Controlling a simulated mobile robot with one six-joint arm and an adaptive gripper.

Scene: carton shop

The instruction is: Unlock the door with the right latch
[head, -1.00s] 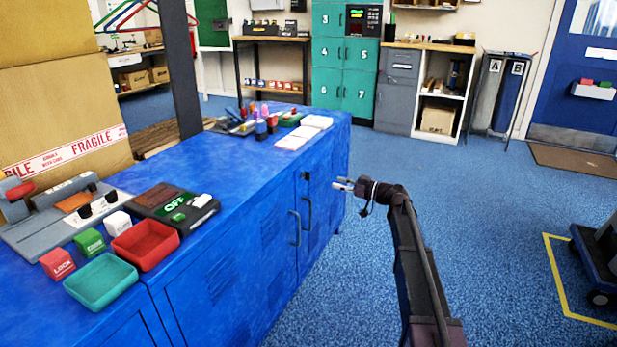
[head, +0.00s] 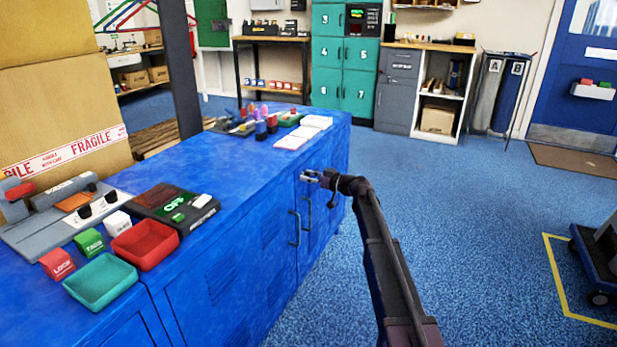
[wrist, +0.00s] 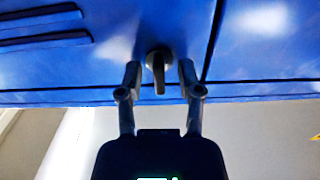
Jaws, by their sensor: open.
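The right latch (wrist: 159,66) is a small dark turn knob on the blue cabinet door, near the seam between panels in the wrist view. My gripper (wrist: 159,75) is open, with one finger on each side of the latch. I cannot tell whether the fingers touch it. In the head view my gripper (head: 312,176) is at the cabinet's front face, near the top edge, and hides the latch. The blue cabinet (head: 240,262) has two dark vertical handles (head: 297,226) below and beside the gripper.
On the cabinet top are a red tray (head: 145,246), a green tray (head: 102,283), small labelled blocks and a device with a green display (head: 172,203). A large carton (head: 60,80) stands at the left.

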